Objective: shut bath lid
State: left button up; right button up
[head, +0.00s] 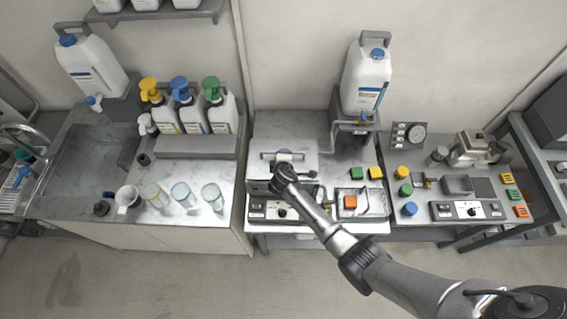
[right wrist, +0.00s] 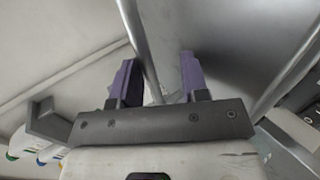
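The bath (head: 257,188) is a metal box on the middle bench, behind a front panel with a dial. Its pale grey lid (head: 305,160), with a bar handle near the far edge, shows above the box; how far it is open is hard to tell. My right gripper (head: 283,156) is over the lid beside the handle, and my wrist hides part of both. In the right wrist view, the two purple fingers of my right gripper (right wrist: 158,78) stand apart, with a grey metal surface beyond them. No grip on the handle is visible. My left gripper is not in view.
A large white jug (head: 366,80) stands on a raised stand behind right of the bath. Pump bottles (head: 220,108) and cups (head: 212,196) stand on the left bench. Floor in front is clear.

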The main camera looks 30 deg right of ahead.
jog(key=v, duration=1.3)
jog(key=shift+s+a+r, duration=0.15)
jog(key=shift+a, duration=0.05)
